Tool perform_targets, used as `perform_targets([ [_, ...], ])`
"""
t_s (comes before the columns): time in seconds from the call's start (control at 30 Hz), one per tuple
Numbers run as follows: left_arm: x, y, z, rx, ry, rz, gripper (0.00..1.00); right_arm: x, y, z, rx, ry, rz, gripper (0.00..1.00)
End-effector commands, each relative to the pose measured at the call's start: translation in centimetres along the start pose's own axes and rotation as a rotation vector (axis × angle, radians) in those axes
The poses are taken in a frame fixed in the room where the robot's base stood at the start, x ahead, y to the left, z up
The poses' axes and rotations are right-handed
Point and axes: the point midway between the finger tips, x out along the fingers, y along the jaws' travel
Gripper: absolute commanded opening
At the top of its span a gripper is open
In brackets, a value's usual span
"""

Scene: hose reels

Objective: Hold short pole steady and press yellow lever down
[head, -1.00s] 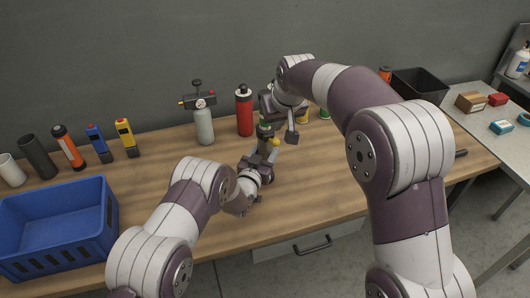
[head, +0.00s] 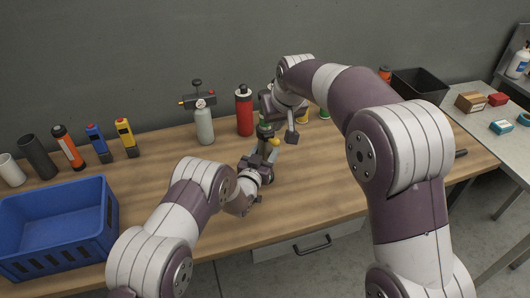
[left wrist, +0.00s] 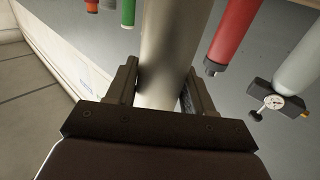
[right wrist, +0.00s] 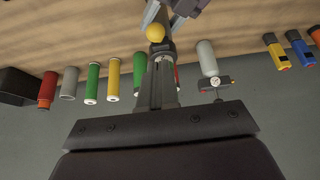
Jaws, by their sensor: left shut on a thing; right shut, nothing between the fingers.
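The short pole (left wrist: 170,45) is a pale grey cylinder standing in front of my left wrist camera. My left gripper (left wrist: 160,92) is shut on it, one finger on each side. In the head view my left gripper (head: 254,168) is low on the pole, near the bench top. The yellow lever (head: 274,142) shows as a small yellow end just above it. My right gripper (right wrist: 158,55) is shut and empty, pointing at the yellow lever's round knob (right wrist: 155,32). Whether its tips touch the knob I cannot tell. The lever's arm is mostly hidden.
A red cylinder (head: 244,112) and a grey bottle with a gauge (head: 204,124) stand behind on the wooden bench (head: 330,165). A blue crate (head: 60,225) is at the left, with several upright cylinders behind it. A black bin (head: 418,86) is at the back right. The front bench is clear.

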Motion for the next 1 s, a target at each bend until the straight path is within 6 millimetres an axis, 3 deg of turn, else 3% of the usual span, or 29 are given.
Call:
perform_targets([
  [1.0,0.0,0.0,0.1,0.0,-0.001,0.001,0.06,2.5,0.0,1.3,0.0,0.0,0.0,0.0],
])
